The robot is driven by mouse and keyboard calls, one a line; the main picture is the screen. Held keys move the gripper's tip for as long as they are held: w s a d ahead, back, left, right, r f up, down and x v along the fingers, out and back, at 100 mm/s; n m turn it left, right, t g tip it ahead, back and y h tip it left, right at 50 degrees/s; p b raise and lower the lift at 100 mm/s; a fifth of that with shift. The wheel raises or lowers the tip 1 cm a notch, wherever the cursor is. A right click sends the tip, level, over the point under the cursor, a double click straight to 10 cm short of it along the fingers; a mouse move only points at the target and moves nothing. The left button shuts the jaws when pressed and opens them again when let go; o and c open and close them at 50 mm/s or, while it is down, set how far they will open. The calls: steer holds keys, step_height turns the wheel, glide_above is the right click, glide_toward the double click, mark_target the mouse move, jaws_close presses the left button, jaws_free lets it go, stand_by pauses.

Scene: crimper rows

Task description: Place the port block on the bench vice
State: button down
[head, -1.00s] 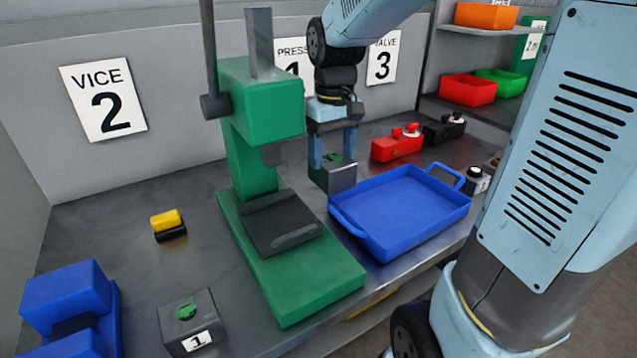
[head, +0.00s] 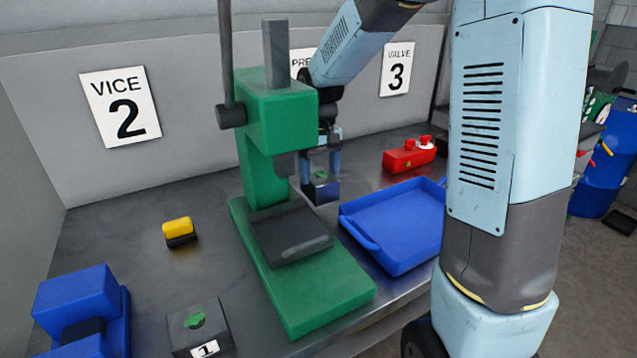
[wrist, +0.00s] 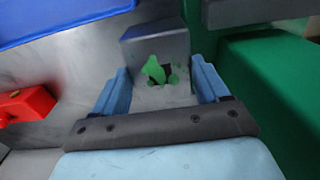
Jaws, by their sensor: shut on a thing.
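The port block (head: 321,192), a dark grey block with green on its top, hangs between the fingertips of my gripper (head: 320,176), just right of the green press. In the wrist view the block (wrist: 155,48) shows between the two blue fingers of my gripper (wrist: 163,78), with green marks on its near face. My gripper is shut on it. The blue bench vice (head: 75,292) stands at the lower left of the head view, cut off by the picture's bottom edge. The VICE 2 sign (head: 121,105) is on the wall behind.
The green press (head: 276,118) stands between my gripper and the vice. A block labelled 1 (head: 198,325) sits beside the vice. A yellow and black piece (head: 178,232) lies behind them. A blue tray (head: 400,225) and a red piece (head: 408,160) are to the right.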

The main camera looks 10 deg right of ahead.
mark_target(317, 172)
steer(key=shift+w+a+f, duration=0.25)
steer(key=shift+w+f, duration=0.5)
steer(key=shift+f, duration=1.6)
jaws_free()
steer(key=shift+f, duration=0.1)
